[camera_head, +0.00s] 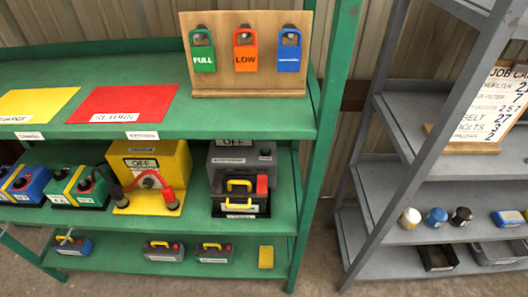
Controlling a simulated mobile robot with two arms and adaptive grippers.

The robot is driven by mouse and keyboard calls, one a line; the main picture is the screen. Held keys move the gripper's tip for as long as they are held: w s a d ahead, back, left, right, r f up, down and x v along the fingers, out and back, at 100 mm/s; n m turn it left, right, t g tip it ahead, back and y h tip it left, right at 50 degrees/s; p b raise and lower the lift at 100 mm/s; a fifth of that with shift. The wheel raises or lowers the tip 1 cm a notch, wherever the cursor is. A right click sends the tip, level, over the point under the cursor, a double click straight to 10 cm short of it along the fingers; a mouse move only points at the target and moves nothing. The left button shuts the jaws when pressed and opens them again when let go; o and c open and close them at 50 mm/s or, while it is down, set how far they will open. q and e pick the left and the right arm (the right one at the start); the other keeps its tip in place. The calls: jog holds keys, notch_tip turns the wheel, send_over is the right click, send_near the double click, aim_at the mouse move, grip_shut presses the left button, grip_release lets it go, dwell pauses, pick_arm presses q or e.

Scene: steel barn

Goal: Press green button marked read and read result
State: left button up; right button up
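A grey box (216,153) with a small white label stands at the right of the green rack's middle shelf, partly under the upper shelf and partly behind a black battery (256,206) with a yellow handle. The label is too small to read. A yellow unit (167,157) marked OFF stands left of it, with black and red clamp leads on a yellow plate in front. Neither of my grippers is in view.
The upper shelf holds a yellow mat (35,103), a red mat (125,101) and a wooden board (248,84) with FULL, LOW and blue tags. Green (80,187) and blue (25,185) batteries stand at left. A grey rack (440,180) with a job card (492,112) is at right.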

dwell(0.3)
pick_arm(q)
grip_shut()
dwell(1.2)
